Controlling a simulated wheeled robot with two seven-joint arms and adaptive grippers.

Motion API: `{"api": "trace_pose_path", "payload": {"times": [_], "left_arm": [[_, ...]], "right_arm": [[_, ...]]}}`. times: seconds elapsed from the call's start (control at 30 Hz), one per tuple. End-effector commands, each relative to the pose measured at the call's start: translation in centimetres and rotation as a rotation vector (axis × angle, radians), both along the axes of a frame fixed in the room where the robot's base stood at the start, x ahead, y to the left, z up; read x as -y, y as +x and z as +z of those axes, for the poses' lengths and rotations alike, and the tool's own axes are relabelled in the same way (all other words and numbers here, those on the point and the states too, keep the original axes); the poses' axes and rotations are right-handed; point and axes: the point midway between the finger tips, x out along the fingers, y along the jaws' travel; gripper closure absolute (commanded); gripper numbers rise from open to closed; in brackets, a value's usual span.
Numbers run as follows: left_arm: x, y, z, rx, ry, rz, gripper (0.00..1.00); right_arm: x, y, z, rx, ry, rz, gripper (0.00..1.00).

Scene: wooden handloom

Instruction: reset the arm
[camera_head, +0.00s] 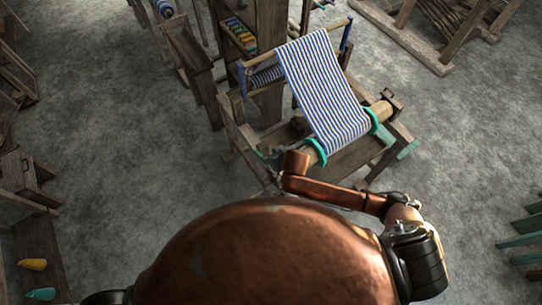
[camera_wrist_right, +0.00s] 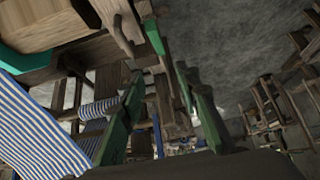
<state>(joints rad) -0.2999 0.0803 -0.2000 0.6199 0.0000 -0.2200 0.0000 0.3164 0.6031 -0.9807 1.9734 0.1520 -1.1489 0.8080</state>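The loom (camera_head: 365,155) stands in front of me with blue-and-white striped cloth (camera_head: 322,85) running down to its front roller (camera_head: 378,112). My copper right arm reaches in from the right and folds leftward at the loom's front. My right gripper (camera_head: 268,156) is small and partly hidden in the head view, beside the loom's front left corner. In the right wrist view, the two green fingers of my right gripper (camera_wrist_right: 160,78) stand apart with nothing between them. The striped cloth (camera_wrist_right: 38,130) lies left of the fingers there. My left gripper is in neither view.
A wooden shelf (camera_head: 238,38) with coloured spools stands behind the loom. A bench (camera_head: 38,245) with yellow and teal cones (camera_head: 33,264) is at the lower left. Teal slats (camera_head: 520,240) are at the right edge. Grey floor is open on both sides.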

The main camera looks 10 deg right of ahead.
Motion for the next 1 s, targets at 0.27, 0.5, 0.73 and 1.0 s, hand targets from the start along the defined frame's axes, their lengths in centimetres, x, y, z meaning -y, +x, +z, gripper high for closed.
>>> {"api": "trace_pose_path", "payload": {"times": [0.27, 0.5, 0.73, 1.0], "left_arm": [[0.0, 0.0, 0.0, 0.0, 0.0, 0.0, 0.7], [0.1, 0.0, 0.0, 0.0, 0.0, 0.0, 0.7], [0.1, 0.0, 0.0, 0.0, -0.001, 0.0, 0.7], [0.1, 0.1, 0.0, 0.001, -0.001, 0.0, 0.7]], "right_arm": [[0.2, -0.5, 0.6, -0.001, 0.0, 0.0, 0.7], [0.2, -0.5, 0.6, -0.001, 0.0, 0.0, 0.7], [0.1, -0.7, 0.6, -0.004, 0.004, -0.002, 0.7], [2.1, -4.9, 1.9, -0.035, 0.054, -0.057, 0.7]]}}
